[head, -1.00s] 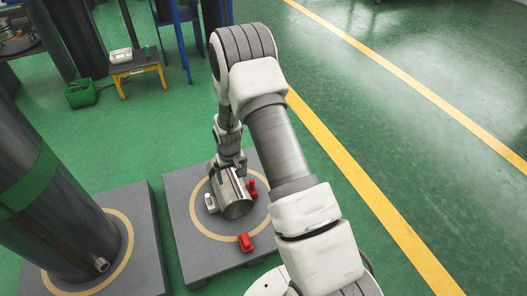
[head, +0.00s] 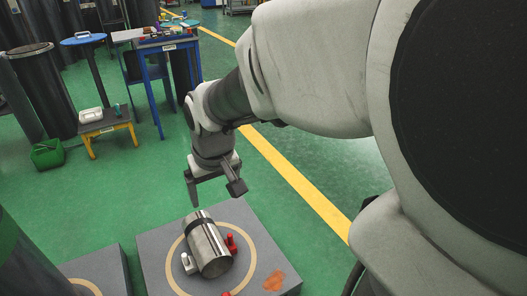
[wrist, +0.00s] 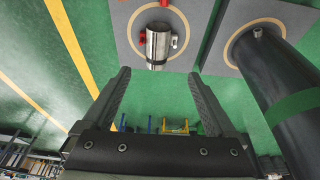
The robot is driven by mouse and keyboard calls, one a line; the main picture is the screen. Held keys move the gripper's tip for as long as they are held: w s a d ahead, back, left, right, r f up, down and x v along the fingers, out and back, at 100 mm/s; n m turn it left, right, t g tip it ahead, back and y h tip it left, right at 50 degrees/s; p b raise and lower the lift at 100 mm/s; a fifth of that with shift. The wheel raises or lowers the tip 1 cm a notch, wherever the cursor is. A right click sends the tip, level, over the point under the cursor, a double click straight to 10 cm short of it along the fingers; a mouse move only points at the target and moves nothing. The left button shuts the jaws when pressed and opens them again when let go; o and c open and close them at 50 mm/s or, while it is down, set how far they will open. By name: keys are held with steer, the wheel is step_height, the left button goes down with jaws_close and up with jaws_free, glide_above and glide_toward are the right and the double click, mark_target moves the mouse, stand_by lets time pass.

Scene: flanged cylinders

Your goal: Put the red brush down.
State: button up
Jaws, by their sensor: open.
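My gripper (head: 214,192) is open and empty, above and behind a grey platform; its spread fingers also show in the wrist view (wrist: 160,76). No red brush can be made out for sure. A small red piece (head: 231,243) stands against the right side of a shiny metal cylinder (head: 208,246). Another red piece (head: 226,293) is cut off by the bottom edge of the head view. In the wrist view, the cylinder (wrist: 158,46) lies beyond the fingertips, apart from them, with a red piece (wrist: 142,37) beside it.
The cylinder lies inside a tan ring on the grey platform (head: 150,240), with a pale piece (head: 188,263) at its left. An orange-brown patch (head: 274,281) marks the platform. A dark column (wrist: 285,85) stands on another platform.

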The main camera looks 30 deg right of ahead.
steer(key=s+r+t, duration=0.2)
steer(key=s+r, duration=0.4)
steer(key=s, duration=0.6)
steer(key=shift+s+a+r, duration=0.25)
steer(key=shift+s+r, duration=0.15)
